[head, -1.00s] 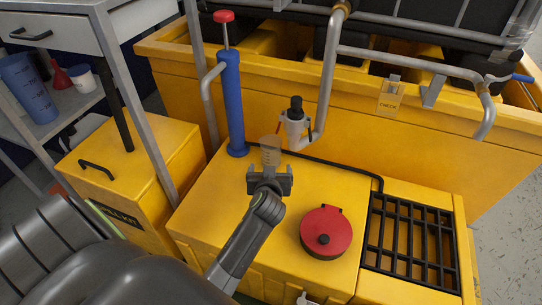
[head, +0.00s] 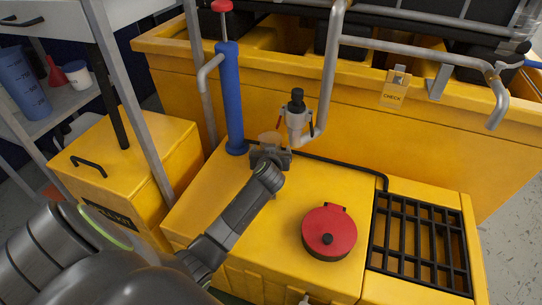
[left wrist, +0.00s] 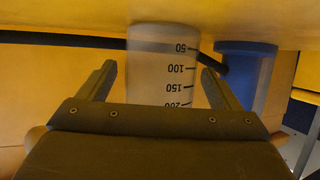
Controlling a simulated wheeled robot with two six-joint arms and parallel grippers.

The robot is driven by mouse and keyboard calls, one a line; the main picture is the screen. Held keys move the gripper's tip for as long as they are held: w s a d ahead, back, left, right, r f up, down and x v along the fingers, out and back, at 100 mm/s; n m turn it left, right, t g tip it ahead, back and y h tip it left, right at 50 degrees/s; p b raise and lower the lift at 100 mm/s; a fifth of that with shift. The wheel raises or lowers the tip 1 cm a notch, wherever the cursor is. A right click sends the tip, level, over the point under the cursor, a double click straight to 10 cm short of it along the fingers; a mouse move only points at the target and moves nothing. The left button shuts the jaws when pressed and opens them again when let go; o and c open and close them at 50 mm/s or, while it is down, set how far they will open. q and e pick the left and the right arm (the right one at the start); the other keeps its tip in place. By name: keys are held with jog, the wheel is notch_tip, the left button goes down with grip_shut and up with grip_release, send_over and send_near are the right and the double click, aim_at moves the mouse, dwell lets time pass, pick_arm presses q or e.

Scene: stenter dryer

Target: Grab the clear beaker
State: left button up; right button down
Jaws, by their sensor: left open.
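The clear beaker (head: 269,137) stands on the yellow bund top, just behind my left gripper (head: 271,154) in the head view, which hides its lower part. In the left wrist view the beaker (left wrist: 163,65), with black graduation marks, sits between the two fingers of my left gripper (left wrist: 158,82). The fingers are open, with a gap visible on each side of the beaker. My right gripper is not in view.
A blue hand pump (head: 231,100) with a red knob stands close left of the beaker. A grey valve with a black cap (head: 297,112) is close right. A red lid (head: 329,232) and black grate (head: 420,243) lie nearer. A black hose runs behind.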

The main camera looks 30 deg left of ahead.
pick_arm(q)
jog(key=shift+w+a, duration=0.1)
jog(key=c, duration=1.1)
jog(key=shift+r, duration=0.2)
